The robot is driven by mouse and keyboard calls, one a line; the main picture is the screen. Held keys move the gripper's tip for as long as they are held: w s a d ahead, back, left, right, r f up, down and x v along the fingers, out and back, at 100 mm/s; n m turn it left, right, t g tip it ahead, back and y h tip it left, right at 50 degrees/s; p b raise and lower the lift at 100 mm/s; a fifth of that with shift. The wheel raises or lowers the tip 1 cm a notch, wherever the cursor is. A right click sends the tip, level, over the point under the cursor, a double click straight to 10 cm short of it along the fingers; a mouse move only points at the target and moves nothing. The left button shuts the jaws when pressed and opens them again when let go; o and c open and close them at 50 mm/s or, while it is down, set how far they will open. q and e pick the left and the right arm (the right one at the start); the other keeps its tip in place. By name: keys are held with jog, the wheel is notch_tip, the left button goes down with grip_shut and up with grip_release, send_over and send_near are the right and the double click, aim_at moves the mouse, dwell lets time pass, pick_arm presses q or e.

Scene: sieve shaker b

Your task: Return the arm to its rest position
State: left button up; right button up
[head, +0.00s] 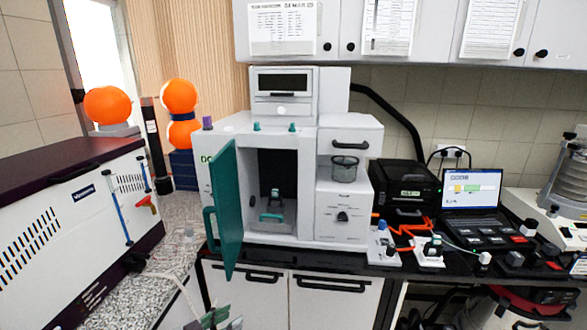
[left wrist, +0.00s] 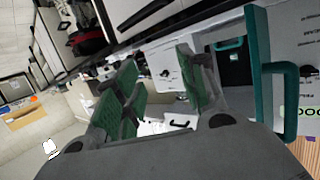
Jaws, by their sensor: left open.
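My left gripper (head: 215,318) shows at the bottom edge of the head view, low in front of the bench and below the open teal door (head: 227,205). In the left wrist view its green-padded fingers (left wrist: 158,92) are spread apart with nothing between them. The door belongs to the white cabinet machine (head: 300,140) and stands swung outward to the left. Its handle (left wrist: 286,100) shows at the right of the left wrist view, apart from the fingers. Inside the machine's dark chamber is a small teal and grey fixture (head: 273,205). My right gripper is not in view.
A white unit with a dark top (head: 75,220) stands at left. A mesh sieve cup (head: 345,165) sits at the machine's right side. A laptop (head: 472,192), a black case (head: 404,187) and small devices crowd the bench's right. Cupboard doors (head: 330,300) are below the bench.

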pick_arm(q)
jog(key=s+a+f+n+g+y, duration=0.25)
jog(key=s+g+y, duration=0.2)
jog(key=s, duration=0.55)
jog(key=s+a+f+n+g+y, duration=0.25)
jog(key=s+f+n+y, duration=0.2)
jog(key=s, duration=0.45)
notch_tip(320, 180, down, 33)
jog(key=s+g, duration=0.2)
jog(key=s, duration=0.1)
jog(key=s+a+f, duration=0.2)
jog(key=s+f, duration=0.8)
jog(key=s, duration=0.1)
jog(key=s+a+f+m+g, duration=0.1)
jog(key=s+f, duration=0.9)
jog(key=shift+s+a+f+y+b, duration=0.25)
jog(key=shift+s+a+y+b, duration=0.05)
jog(key=shift+s+a, duration=0.1)
dwell(1.3)
